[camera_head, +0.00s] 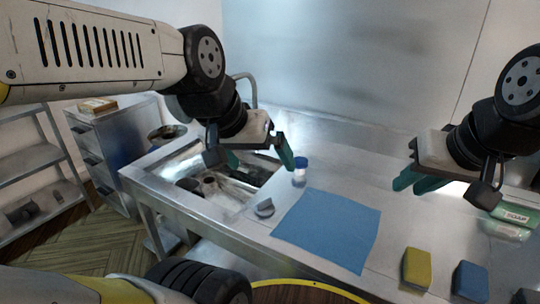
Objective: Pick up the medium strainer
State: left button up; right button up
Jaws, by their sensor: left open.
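I cannot single out the medium strainer for certain. A round metal bowl-like piece (168,133) sits at the left behind the sink, and it may be a strainer. Several dark and metal items (208,184) lie in the sink, too small to identify. My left gripper (259,155) is open and empty, with its green fingers spread above the right part of the sink. My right gripper (424,181) hangs above the right side of the counter with no object visible in it. Its finger gap is unclear.
A blue cloth (328,230) lies flat on the metal counter (360,172). Near it are a blue-capped jar (300,171) and a small grey item (264,208). Yellow (416,268) and blue (470,281) sponges stand at front right, with a green soap bottle (508,226) behind.

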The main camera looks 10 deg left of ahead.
aim_at(163, 135)
jog(key=u, duration=1.4)
jog(key=j+u, duration=0.25)
jog(key=i+j+u, duration=0.15)
jog(key=j+u, duration=0.15)
jog(key=i+j+u, duration=0.1)
jog(key=i+j, duration=0.2)
jog(key=i+j+u, duration=0.15)
jog(key=i+j, duration=0.15)
jog(key=i, duration=0.2)
jog(key=i+j+u, duration=0.1)
jog(key=i, duration=0.3)
jog(key=i+j+u, duration=0.1)
jog(key=i+j, duration=0.2)
jog(key=i+z, duration=0.3)
jog(key=i, duration=0.2)
jog(key=i+j+z, duration=0.1)
jog(key=i+z, duration=0.2)
jog(key=i, duration=0.15)
jog(key=i+j+z, duration=0.3)
jog(key=i, duration=0.15)
jog(key=i+l+z, duration=0.15)
jog(key=z, duration=0.25)
jog(key=i+z, duration=0.65)
jog(key=z, duration=0.15)
jog(key=i+z, duration=0.25)
jog(key=z, duration=0.2)
jog(key=i+j+z, duration=0.25)
jog(key=z, duration=0.15)
